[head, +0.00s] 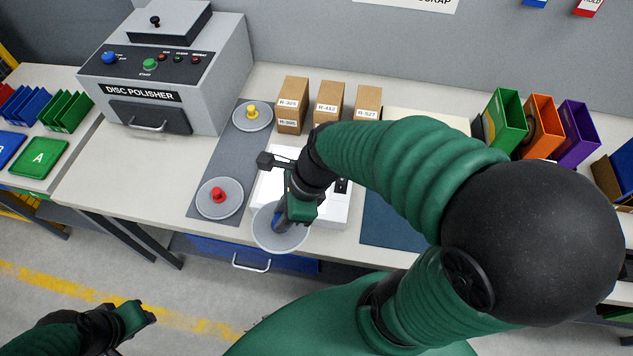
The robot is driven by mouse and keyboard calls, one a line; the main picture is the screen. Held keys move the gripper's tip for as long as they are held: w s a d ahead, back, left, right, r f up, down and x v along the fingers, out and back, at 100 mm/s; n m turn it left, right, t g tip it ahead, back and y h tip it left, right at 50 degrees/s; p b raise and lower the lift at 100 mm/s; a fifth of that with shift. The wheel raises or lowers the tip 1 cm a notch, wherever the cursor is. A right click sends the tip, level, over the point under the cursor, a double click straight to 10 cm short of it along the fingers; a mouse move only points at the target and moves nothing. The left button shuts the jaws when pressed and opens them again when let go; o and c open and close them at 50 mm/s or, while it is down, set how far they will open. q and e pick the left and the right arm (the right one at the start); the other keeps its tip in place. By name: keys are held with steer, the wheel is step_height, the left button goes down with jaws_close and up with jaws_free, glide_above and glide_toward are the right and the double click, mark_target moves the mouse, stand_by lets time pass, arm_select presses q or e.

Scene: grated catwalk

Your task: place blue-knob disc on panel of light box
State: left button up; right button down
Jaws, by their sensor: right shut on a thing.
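My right gripper (284,212) is shut on the blue knob of a grey disc (268,240). The arm and gripper hide most of the knob. The disc is in front of the white light box (335,208), overlapping its front left edge in the picture and reaching past the table's front edge. I cannot tell whether disc and box touch. The light box's panel (266,178) is bright white and partly hidden by my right arm. My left gripper (145,312) is low at the left, away from the table; its fingers are not clear.
A red-knob disc (219,199) and a yellow-knob disc (253,117) lie on a grey mat (205,180) left of the light box. Several brown boxes (293,92) stand behind it. The disc polisher (185,80) is back left; coloured bins (505,120) are right.

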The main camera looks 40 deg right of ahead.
steer(key=shift+w+d+r+p, duration=0.3)
steer(key=shift+w+d+p, duration=0.65)
steer(key=shift+p, duration=2.5)
steer(key=w+d, duration=0.2)
steer(key=d, duration=0.1)
steer(key=w+d+f, duration=0.1)
steer(key=w+d, duration=0.2)
steer(key=w+d+f+p, duration=0.1)
steer(key=w+d, duration=0.2)
steer(key=shift+w+d, duration=0.1)
steer(key=shift+d, duration=0.25)
steer(key=shift+w+d+f, duration=0.1)
steer(key=shift+d+f, duration=0.1)
steer(key=shift+f, duration=0.05)
step_height(320, 180, down, 2)
steer(key=shift+f, duration=0.5)
steer(key=shift+f, duration=0.1)
steer(key=c, duration=1.2)
jaws_free()
steer(key=shift+c, duration=0.2)
